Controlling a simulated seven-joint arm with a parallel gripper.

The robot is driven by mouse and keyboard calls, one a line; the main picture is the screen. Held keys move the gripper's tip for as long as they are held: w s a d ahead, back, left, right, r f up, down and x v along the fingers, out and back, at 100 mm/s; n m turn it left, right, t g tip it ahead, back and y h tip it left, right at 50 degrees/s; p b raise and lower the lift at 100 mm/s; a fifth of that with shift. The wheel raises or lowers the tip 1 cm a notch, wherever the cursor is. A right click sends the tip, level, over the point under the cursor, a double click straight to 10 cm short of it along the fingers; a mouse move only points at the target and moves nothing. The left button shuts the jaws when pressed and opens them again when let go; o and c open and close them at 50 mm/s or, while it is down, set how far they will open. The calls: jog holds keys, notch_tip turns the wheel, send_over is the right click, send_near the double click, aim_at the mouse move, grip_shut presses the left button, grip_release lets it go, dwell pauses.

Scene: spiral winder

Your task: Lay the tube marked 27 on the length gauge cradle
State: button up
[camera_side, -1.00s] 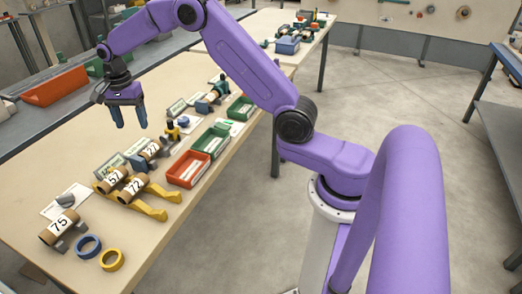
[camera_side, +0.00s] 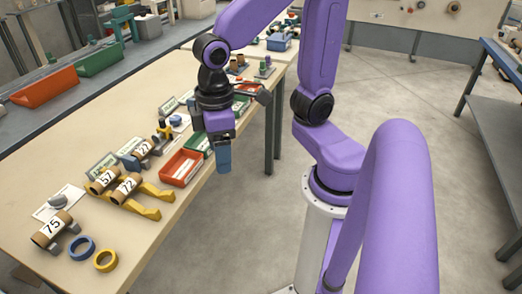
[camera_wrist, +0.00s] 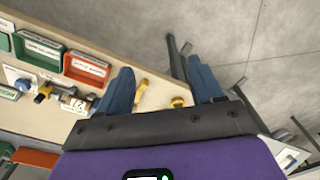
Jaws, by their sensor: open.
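The tube marked 27 (camera_side: 145,148) is a brown cylinder with a white label. It sits on a blue-grey support (camera_side: 130,161) behind the yellow rack; it also shows in the wrist view (camera_wrist: 75,103), left of my fingers. I cannot tell from the frames which support is the length gauge cradle. My gripper (camera_side: 223,158) hangs fingers-down near the table's right edge, right of the red bin and apart from the tube. In the wrist view its two blue fingers (camera_wrist: 160,85) are apart, with nothing held between them.
Tubes 57 (camera_side: 103,180) and 72 (camera_side: 126,188) lie on the yellow rack (camera_side: 150,211). Tube 75 (camera_side: 52,229) lies on grey supports at the front left, near a blue ring (camera_side: 81,248) and yellow ring (camera_side: 106,259). A red bin (camera_side: 181,167) stands beside tube 27.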

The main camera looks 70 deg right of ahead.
jog(key=s+d+f+n, duration=0.1)
jog(key=s+d+n, duration=0.2)
jog(key=s, duration=0.4)
jog(key=shift+s+d+f+n, duration=0.25)
jog(key=shift+d+n, duration=0.15)
jog(key=shift+n, duration=0.5)
